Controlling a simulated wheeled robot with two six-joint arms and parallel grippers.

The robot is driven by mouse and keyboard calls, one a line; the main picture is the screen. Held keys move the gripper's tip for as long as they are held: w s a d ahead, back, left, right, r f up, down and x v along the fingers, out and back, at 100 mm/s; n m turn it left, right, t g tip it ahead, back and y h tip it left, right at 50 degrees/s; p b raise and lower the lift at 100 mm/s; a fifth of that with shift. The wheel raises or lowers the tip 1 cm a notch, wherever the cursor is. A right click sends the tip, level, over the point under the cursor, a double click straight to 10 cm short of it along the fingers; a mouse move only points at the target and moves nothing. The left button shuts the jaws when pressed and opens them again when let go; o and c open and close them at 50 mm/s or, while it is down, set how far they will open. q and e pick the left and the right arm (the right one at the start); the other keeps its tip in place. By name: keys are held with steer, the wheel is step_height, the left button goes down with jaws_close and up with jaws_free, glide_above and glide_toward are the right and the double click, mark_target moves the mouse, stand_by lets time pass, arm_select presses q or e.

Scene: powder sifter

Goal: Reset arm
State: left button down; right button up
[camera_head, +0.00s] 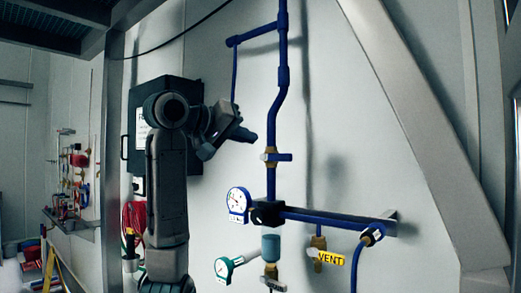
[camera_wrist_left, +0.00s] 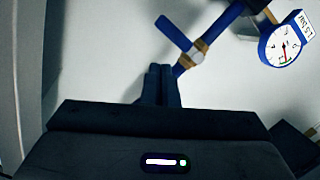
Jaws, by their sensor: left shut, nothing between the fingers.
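My left arm rises in front of the wall, and its gripper (camera_head: 248,136) is shut and empty beside the blue vertical pipe (camera_head: 271,120). In the left wrist view the closed fingers (camera_wrist_left: 162,82) point toward a blue valve handle (camera_wrist_left: 173,33) on a brass-ended fitting. Whether the fingers touch the fitting I cannot tell from that view. In the head view the valve (camera_head: 275,156) sits on the pipe, a little right of and below the gripper, with its handle crosswise. My right gripper is in neither view.
A round gauge (camera_head: 238,202) hangs left of the lower blue pipe (camera_head: 325,219). A dark box (camera_head: 140,110) stands behind my arm. A slanted metal beam (camera_head: 430,130) is at the right.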

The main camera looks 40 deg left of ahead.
arm_select(q)
steer(key=shift+s+a+r, duration=0.1)
steer(key=shift+s, duration=0.35)
